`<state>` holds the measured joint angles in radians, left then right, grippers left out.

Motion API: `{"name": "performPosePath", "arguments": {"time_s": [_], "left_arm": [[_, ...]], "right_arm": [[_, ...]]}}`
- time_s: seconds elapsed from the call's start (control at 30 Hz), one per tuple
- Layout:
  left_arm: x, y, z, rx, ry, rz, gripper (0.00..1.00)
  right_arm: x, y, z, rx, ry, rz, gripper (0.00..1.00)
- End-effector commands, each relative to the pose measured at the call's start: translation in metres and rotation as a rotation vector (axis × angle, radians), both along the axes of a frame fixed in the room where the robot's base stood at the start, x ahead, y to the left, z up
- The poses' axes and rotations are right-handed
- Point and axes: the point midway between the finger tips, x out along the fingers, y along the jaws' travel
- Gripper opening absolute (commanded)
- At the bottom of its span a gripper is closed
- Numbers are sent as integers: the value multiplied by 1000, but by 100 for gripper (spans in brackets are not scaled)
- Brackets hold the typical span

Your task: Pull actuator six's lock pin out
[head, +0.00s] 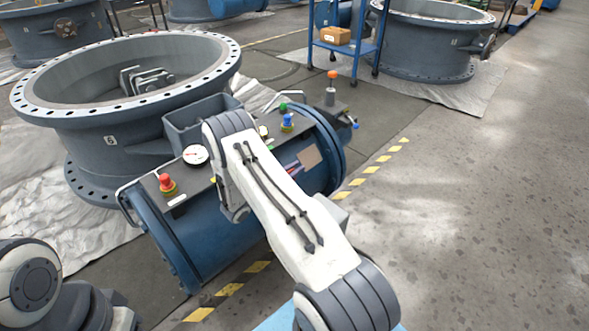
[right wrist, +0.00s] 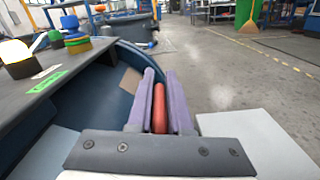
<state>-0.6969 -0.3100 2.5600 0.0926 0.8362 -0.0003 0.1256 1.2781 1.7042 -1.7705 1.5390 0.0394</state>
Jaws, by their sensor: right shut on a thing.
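Actuator six (head: 215,245) is a blue cylinder with a dark top panel, fixed beside the large round grey-blue valve body (head: 105,140) marked 6. My right arm reaches across the actuator in the head view and hides its own fingertips there. In the right wrist view, my right gripper (right wrist: 160,112) has its two purple fingers shut on a red bar-like piece, the lock pin's grip (right wrist: 159,108). The pin's shaft and its hole are hidden. The left arm shows at the lower left of the head view, its gripper not visible.
The top panel carries a red button (head: 166,184), a white gauge (head: 195,155), a blue knob (head: 287,122) and a green knob (head: 283,107). An orange-topped post (head: 331,88) stands at the far end. Open floor lies to the right.

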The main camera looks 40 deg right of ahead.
Motion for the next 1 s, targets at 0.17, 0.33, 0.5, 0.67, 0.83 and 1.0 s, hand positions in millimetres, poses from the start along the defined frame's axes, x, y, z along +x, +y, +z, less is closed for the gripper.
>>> {"name": "performPosePath", "arguments": {"time_s": [0.17,0.33,0.5,0.67,0.83,1.0], "left_arm": [[0,0,0,0,0,0,50],[0,0,2,0,0,0,50],[0,0,17,0,0,0,50],[0,0,32,0,0,0,50],[0,0,30,0,0,0,50],[0,0,30,0,0,0,50]], "right_arm": [[4,2,1,1,-6,9,0],[4,2,3,1,-7,10,0],[4,2,24,0,-8,10,0],[4,2,44,-2,-8,11,0],[5,2,44,-4,-10,10,0],[5,1,45,-6,-13,10,28]]}}
